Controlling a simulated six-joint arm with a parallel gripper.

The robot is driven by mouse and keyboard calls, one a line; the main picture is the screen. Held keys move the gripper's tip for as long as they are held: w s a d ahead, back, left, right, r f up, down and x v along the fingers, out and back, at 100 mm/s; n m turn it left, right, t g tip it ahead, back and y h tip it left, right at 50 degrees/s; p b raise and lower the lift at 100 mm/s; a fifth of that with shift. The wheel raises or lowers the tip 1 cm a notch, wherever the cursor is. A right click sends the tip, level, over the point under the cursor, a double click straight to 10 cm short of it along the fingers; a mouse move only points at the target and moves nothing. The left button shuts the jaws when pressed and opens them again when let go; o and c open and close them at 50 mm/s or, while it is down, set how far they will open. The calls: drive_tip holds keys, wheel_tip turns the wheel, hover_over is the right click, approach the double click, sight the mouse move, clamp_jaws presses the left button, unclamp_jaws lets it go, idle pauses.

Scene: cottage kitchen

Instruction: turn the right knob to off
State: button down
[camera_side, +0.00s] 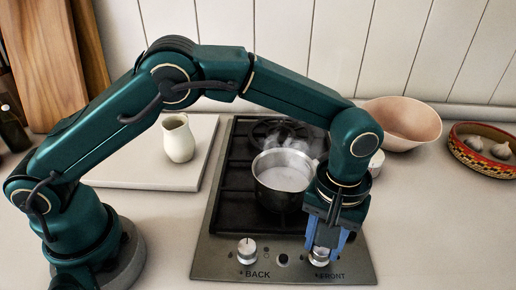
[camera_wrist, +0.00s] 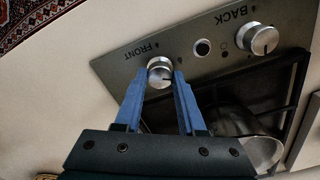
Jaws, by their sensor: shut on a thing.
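The right knob (camera_side: 320,257), a silver dial labelled FRONT, sits on the front panel of the hob (camera_side: 215,262). My gripper (camera_side: 322,246) points down over it, with its blue fingers shut on the knob's sides. In the wrist view the knob (camera_wrist: 160,71) shows between the fingertips (camera_wrist: 157,76). A dark mark shows on its face, but I cannot tell which setting it points to. In the side view the fingers partly hide the knob.
The left knob (camera_side: 246,250), labelled BACK, and a small dark button (camera_side: 283,258) share the panel. A steaming pot (camera_side: 283,178) of pale liquid stands close behind my gripper. A cream jug (camera_side: 178,138) is left; a pink bowl (camera_side: 402,122) and garlic basket (camera_side: 484,145) are right.

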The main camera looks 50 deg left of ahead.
sight(322, 248)
drive_tip(key=m, duration=1.2)
idle(0.5)
drive_tip(key=c, duration=0.5)
unclamp_jaws()
drive_tip(key=shift+r, duration=0.1)
drive_tip(key=shift+r, duration=2.5)
